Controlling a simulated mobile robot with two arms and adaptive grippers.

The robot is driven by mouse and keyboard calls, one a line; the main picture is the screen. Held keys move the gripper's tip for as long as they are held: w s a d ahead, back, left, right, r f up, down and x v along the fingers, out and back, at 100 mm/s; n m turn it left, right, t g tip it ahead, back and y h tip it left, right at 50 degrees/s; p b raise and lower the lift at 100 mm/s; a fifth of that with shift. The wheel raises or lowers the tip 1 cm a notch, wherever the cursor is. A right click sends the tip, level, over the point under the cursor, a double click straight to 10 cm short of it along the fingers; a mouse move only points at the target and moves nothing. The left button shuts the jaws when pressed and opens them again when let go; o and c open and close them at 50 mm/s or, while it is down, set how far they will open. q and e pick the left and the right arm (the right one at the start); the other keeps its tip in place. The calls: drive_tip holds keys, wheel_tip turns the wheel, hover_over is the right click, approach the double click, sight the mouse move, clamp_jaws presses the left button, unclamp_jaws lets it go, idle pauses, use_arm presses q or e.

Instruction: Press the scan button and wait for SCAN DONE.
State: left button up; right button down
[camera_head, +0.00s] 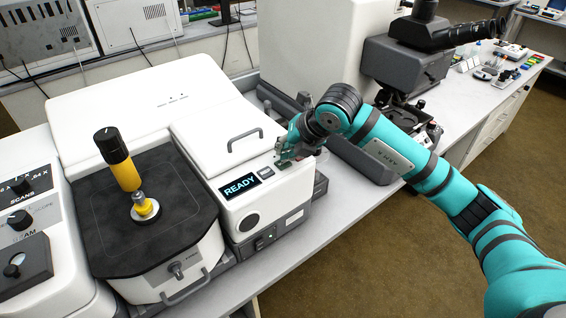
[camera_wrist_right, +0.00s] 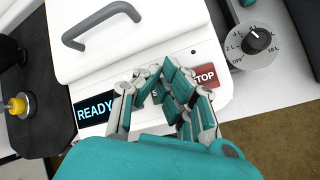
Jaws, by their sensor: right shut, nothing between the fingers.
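The white instrument (camera_head: 215,145) has a front panel with a lit display (camera_head: 240,187) reading READY. The display also shows in the wrist view (camera_wrist_right: 95,108). A green button (camera_wrist_right: 157,98) with a partly hidden label beginning with S shows between my fingers. A red STOP button (camera_wrist_right: 206,75) lies just right of it. My right gripper (camera_head: 285,155) is shut and empty, low over these buttons. In the wrist view its fingers (camera_wrist_right: 160,78) hide part of the green button, and I cannot tell whether they touch it. My left gripper is not in view.
A black stage with a yellow-and-black upright piece (camera_head: 122,165) stands left of the panel. A grey handle (camera_head: 245,139) rises behind the display. A knob unit (camera_wrist_right: 255,42) sits to the right. A microscope (camera_head: 405,60) stands behind my right arm.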

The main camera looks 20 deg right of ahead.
drive_tip(key=shift+f+b, duration=0.35)
idle(0.6)
drive_tip(key=shift+r+p, duration=0.4)
drive_tip(key=shift+r, duration=0.4)
drive_tip(key=shift+r, duration=0.1)
drive_tip(key=shift+r+p, duration=1.35)
drive_tip(key=shift+r, duration=1.1)
drive_tip(key=shift+a+f, duration=0.1)
